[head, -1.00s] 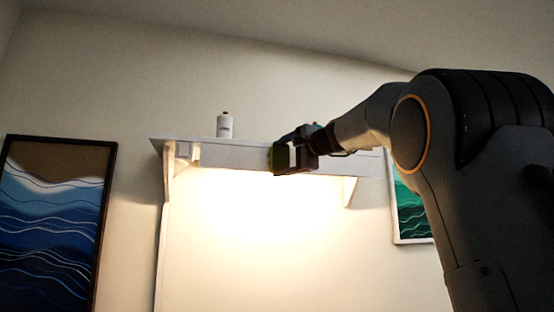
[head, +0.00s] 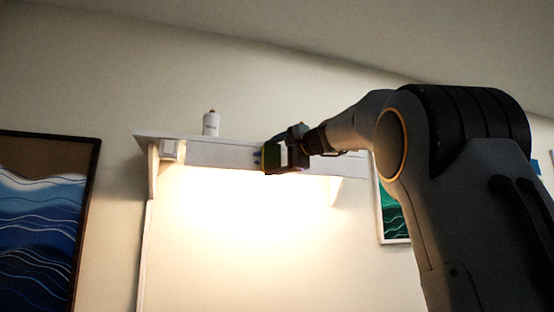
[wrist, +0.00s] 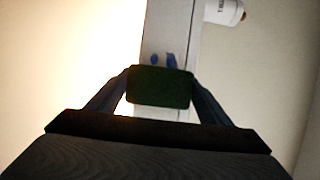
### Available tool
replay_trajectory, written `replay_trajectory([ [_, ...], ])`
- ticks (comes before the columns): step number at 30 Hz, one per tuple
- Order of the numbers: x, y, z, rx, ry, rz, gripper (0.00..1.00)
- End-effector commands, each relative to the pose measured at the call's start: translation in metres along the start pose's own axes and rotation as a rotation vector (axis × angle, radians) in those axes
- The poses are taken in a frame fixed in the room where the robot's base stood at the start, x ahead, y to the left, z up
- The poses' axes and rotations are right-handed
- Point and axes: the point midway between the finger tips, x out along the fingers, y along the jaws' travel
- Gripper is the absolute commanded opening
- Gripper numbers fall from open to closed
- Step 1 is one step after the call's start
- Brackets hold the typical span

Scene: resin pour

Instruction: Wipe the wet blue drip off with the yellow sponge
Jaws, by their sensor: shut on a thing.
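My gripper (head: 287,152) is shut on the sponge (head: 271,157), held in front of the shelf's front board. In the wrist view the sponge (wrist: 160,87) sits between the fingertips and shows a dark green face; no clear yellow shows. The wet blue drip (head: 257,160) shows on the white front board, just left of the sponge. In the wrist view the drip (wrist: 171,60) appears as two blue runs just past the sponge's far edge, partly hidden by it. I cannot tell if the sponge touches the board.
The white shelf (head: 210,152) is lit brightly from below. A white bottle (head: 211,124) stands on top, left of my gripper. Framed wave pictures hang left (head: 40,225) and right (head: 392,208).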

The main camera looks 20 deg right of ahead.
Motion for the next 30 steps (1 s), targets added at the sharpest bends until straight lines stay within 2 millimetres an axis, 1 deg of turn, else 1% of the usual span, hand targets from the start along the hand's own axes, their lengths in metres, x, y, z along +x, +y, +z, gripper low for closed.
replay_trajectory([
  [1, 0.003, 0.001, 0.005, 0.0, -0.004, 0.001, 0.55],
  [4, 0.006, 0.001, 0.013, 0.001, -0.004, 0.001, 0.55],
  [14, 0.011, 0.002, 0.024, 0.002, -0.004, 0.002, 0.55],
  [24, 0.019, 0.001, 0.049, 0.001, -0.002, 0.001, 0.55],
  [30, 0.019, -0.002, 0.05, 0.001, 0.001, 0.001, 0.55],
])
